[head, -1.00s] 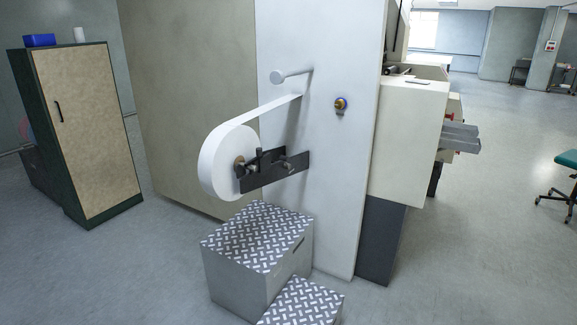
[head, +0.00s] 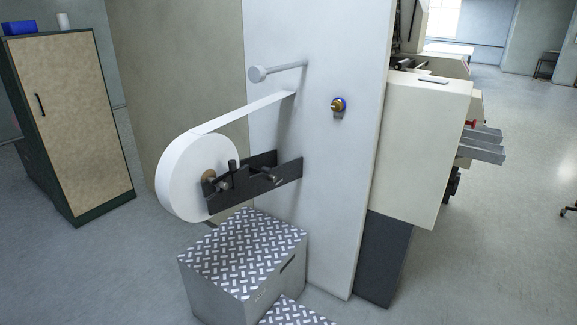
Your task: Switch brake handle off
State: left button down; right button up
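The flow wrapper's tall pale panel (head: 319,180) stands in the middle of the head view. A white film roll (head: 178,190) hangs at its left on a dark bracket (head: 285,174). Small dark parts stick up from the bracket, and one short upright piece (head: 232,167) beside the roll may be the brake handle; I cannot tell for sure. Neither of my grippers is in view.
Metal steps with a tread-plate top (head: 243,250) stand on the floor below the bracket. A wooden-doored cabinet (head: 73,120) stands at the left. A white roller (head: 278,71) juts from the panel above the film. The floor is open left of the steps and at the right.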

aim_at(272, 178)
jog(key=i+l, duration=0.45)
jog(key=i, duration=0.15)
jog(key=i+l, duration=0.5)
jog(key=i, duration=0.15)
